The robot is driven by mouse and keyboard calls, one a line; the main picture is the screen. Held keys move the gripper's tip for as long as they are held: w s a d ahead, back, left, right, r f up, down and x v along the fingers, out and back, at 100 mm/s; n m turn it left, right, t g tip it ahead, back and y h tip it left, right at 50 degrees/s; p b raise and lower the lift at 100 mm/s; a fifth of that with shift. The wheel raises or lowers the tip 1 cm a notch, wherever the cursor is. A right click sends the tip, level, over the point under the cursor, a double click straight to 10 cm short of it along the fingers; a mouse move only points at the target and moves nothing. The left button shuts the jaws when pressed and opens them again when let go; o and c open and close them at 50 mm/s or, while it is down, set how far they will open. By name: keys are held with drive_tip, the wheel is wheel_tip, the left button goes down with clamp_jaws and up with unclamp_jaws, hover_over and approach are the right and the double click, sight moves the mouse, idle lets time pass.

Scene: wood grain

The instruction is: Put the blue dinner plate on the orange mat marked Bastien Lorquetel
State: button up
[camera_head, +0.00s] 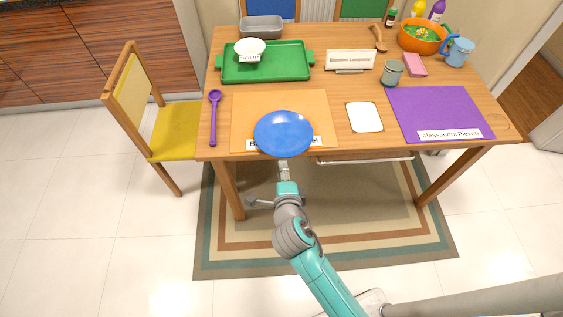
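The blue dinner plate (283,132) shows over the front middle of the orange mat (255,103) and hides part of its white name label (257,143). Only the label's first and last letters show, a "B" and what looks like "el". The plate's near rim reaches about the table's front edge. I cannot tell whether the plate rests on the mat or is a little above it. My gripper (284,166) is at the plate's near rim, its narrow fingertips seeming to meet it. Whether they are shut on the rim is too small to tell.
A purple spoon (213,118) lies left of the mat, a white square coaster (364,117) right of it. Behind are a green tray (290,62) with a white bowl (249,48), and a name card (349,60). A purple mat (435,108) labelled Alessandra lies at right.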

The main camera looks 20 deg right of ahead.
drive_tip(key=shift+v, duration=2.2)
drive_tip(key=shift+f, duration=0.1)
drive_tip(key=s+d+f+n+y, duration=0.1)
drive_tip(key=s+f+n+y, duration=0.1)
drive_tip(key=s+n, duration=0.5)
drive_tip(key=s+d+f+n+y, duration=0.1)
drive_tip(key=s+f+n+y, duration=0.1)
drive_tip(key=s+n, duration=0.5)
drive_tip(key=s+r+n+t, duration=0.1)
drive_tip(key=s+r+n, duration=0.2)
drive_tip(key=s, duration=0.6)
drive_tip(key=s+r+n, duration=0.4)
drive_tip(key=s+r, duration=0.2)
drive_tip(key=s, duration=0.3)
drive_tip(key=shift+d+r+n+t, duration=0.2)
drive_tip(key=shift+d+n+t, duration=0.1)
drive_tip(key=shift+d+t, duration=0.15)
drive_tip(key=shift+s+d+r, duration=0.1)
drive_tip(key=shift+s+r, duration=0.1)
drive_tip(key=shift+r, duration=0.05)
drive_tip(key=c, duration=0.4)
drive_tip(key=shift+r, duration=0.1)
clamp_jaws()
